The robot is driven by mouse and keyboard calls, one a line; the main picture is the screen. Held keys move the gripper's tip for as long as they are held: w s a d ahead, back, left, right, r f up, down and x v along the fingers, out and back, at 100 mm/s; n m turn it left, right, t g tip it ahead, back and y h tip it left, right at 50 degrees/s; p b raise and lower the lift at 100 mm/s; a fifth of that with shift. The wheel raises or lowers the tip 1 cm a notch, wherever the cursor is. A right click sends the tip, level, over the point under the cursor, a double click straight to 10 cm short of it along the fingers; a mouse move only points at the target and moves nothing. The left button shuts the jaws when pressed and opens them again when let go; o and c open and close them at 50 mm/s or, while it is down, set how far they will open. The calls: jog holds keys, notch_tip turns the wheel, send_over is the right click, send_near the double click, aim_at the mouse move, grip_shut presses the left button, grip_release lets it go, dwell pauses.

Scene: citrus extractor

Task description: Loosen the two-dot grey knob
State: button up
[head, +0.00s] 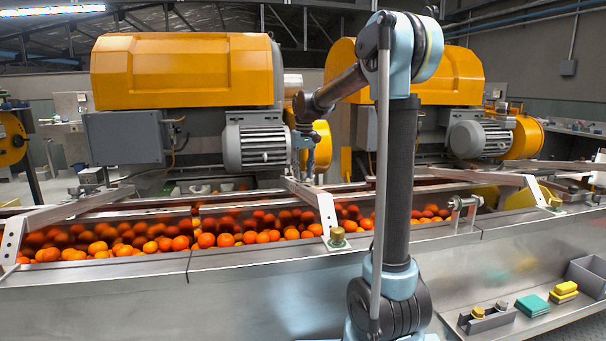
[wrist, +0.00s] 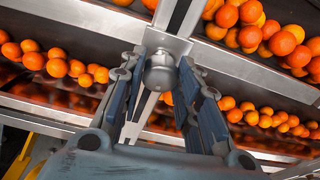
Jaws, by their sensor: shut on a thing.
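A rounded grey knob (wrist: 160,74) sits on a metal crossbar in the wrist view, between the two fingers of my gripper (wrist: 163,62). The fingers stand on either side of it and are shut on it. In the head view my gripper (head: 306,152) points down over the top of a slanted metal bar (head: 305,190), in front of a grey motor. The knob is too small and too covered by the fingers to tell there.
Oranges (head: 205,241) fill the trough below the bar. A brass-coloured knob (head: 337,234) sits at the bar's lower front end. A grey motor (head: 257,147) is close left of my gripper. A small tray (head: 487,322), a green block (head: 532,305) and yellow blocks (head: 564,291) lie front right.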

jog(key=n, duration=0.4)
jog(key=shift+d+y, duration=0.1)
jog(key=shift+y, duration=0.3)
jog(key=n+g, duration=0.1)
jog(key=n, duration=0.3)
jog(key=shift+w+d+n+y, duration=0.1)
jog(key=shift+w+n+y, duration=0.05)
jog(key=shift+n+y, duration=0.2)
jog(key=n+g, duration=0.1)
jog(key=n, duration=0.3)
jog(key=shift+f, duration=0.1)
jog(key=shift+w+n+g, duration=0.1)
jog(key=shift+n+g, duration=0.4)
jog(key=shift+n, duration=1.75)
jog(key=o, duration=1.1)
